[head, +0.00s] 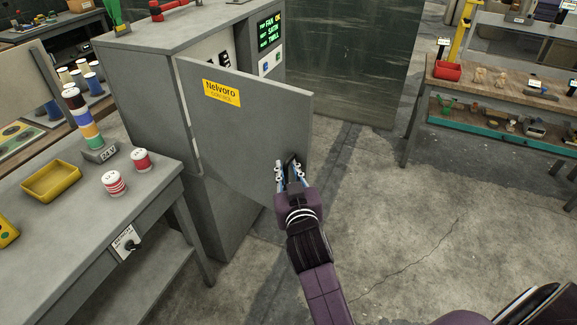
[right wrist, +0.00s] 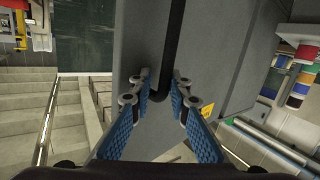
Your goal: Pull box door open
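The grey box door (head: 250,118), with a yellow Nelvoro label, stands partly open, swung out from the grey control box (head: 150,75). My right gripper (head: 291,166) is at the door's lower right part, by its dark handle (head: 291,160). In the right wrist view, the blue-padded fingers of the right gripper (right wrist: 161,78) stand apart, one on each side of the black handle (right wrist: 170,45). A gap shows between the left finger and the handle; contact on the right side is unclear. My left gripper is not in view.
A grey table (head: 75,215) with thread spools and a yellow tray (head: 51,181) stands at the left, close to the box. A dark panel (head: 350,55) stands behind the door. A workbench (head: 510,85) is at the right. The floor (head: 410,220) between is clear.

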